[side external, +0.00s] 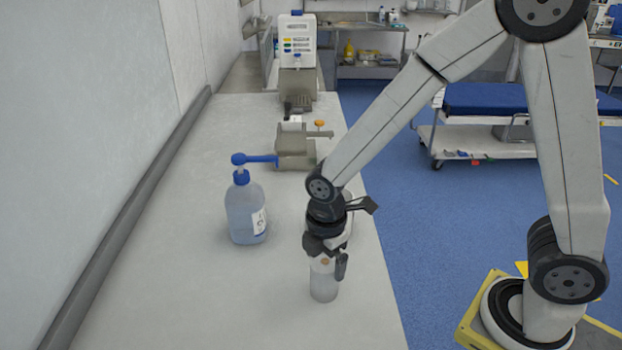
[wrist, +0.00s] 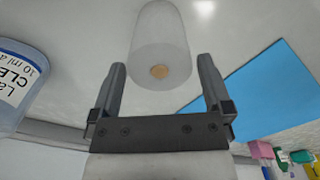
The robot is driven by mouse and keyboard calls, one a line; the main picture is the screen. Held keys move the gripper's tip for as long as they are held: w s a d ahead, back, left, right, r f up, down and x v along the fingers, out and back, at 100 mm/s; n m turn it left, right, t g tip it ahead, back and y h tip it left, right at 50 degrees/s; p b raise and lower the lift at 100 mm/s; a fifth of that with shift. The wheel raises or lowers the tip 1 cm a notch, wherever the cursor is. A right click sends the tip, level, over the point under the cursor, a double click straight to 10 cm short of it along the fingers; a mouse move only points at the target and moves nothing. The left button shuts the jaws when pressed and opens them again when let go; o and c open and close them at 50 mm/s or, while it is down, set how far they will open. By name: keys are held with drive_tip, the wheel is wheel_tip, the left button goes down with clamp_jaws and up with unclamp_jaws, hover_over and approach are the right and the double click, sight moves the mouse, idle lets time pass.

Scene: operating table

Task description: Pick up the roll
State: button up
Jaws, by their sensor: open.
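The roll (side external: 323,282) is a whitish upright cylinder on the light grey counter, near the counter's right edge. In the wrist view the roll (wrist: 161,45) shows a round tan core at its near end. My gripper (side external: 329,266) points down at the top of the roll in the side view. In the wrist view my gripper (wrist: 161,68) is open, with one finger on each side of the roll's near end. Gaps show between the fingers and the roll there. Part of the roll's top is hidden by my gripper in the side view.
A clear pump bottle with a blue top (side external: 245,210) stands left of my gripper. A grey device (side external: 295,150) stands farther back. A blue sheet (wrist: 262,85) shows right of the roll in the wrist view. The front left of the counter (side external: 200,300) is clear.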

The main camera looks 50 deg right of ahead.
drive_tip(key=shift+f, duration=1.8)
drive_tip(key=c, duration=1.2)
drive_tip(key=shift+r, duration=0.15)
drive_tip(key=shift+r, duration=4.85)
drive_tip(key=shift+d, duration=0.1)
